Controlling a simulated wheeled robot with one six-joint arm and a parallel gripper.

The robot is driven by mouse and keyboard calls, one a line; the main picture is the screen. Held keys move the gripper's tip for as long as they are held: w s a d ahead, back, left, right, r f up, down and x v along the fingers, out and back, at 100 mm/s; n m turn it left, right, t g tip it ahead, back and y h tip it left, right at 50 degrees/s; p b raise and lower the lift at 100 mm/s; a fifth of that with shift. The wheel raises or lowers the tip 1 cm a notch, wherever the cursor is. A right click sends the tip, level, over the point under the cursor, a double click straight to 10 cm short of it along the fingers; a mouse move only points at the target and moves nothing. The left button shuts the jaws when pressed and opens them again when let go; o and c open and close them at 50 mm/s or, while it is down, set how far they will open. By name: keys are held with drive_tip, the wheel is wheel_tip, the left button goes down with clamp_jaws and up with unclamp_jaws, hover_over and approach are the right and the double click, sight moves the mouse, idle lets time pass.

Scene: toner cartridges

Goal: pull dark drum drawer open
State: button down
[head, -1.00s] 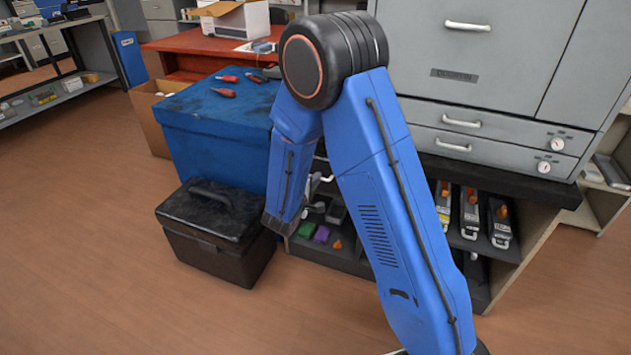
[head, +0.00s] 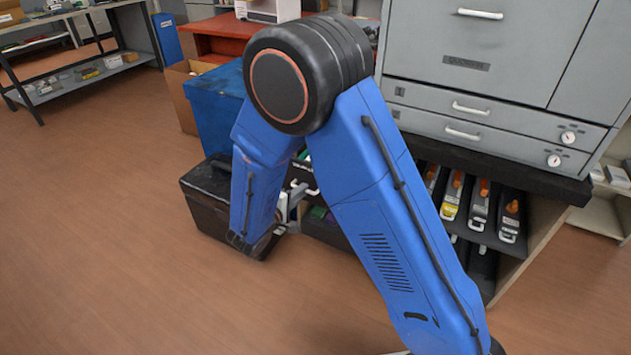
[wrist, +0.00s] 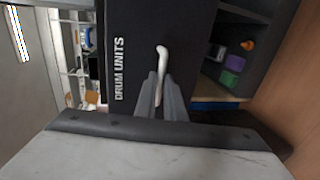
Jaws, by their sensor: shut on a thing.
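In the wrist view the dark drum drawer (wrist: 185,28) shows its black front with white "DRUM UNITS" lettering, turned sideways in the picture. Its pale bar handle (wrist: 162,55) stands out from the front. My gripper (wrist: 159,88) is shut on this handle, with one grey finger on each side of it. In the head view my gripper (head: 287,208) is low by the cabinet, partly hidden behind my blue arm. My arm hides most of the drawer front there, and I cannot tell how far out the drawer stands.
A black toolbox (head: 207,205) stands on the floor close to my forearm's left side. A blue chest (head: 213,122) is behind it. Toner cartridges (head: 480,205) lie in a shelf to the right, under grey drawers (head: 480,118). The wooden floor (head: 110,270) at front left is clear.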

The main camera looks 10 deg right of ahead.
drive_tip(key=f+v, duration=0.2)
drive_tip(key=v, duration=0.8)
drive_tip(key=f+v, duration=0.2)
drive_tip(key=v, duration=0.8)
drive_tip(key=shift+s+a, duration=0.45)
drive_tip(key=shift+s, duration=0.15)
drive_tip(key=shift+f, duration=0.1)
drive_tip(key=c, duration=1.8)
unclamp_jaws()
drive_tip(key=shift+c, duration=0.2)
drive_tip(key=v, duration=1.7)
drive_tip(key=shift+s, duration=0.2)
drive_tip(key=shift+a, duration=0.1)
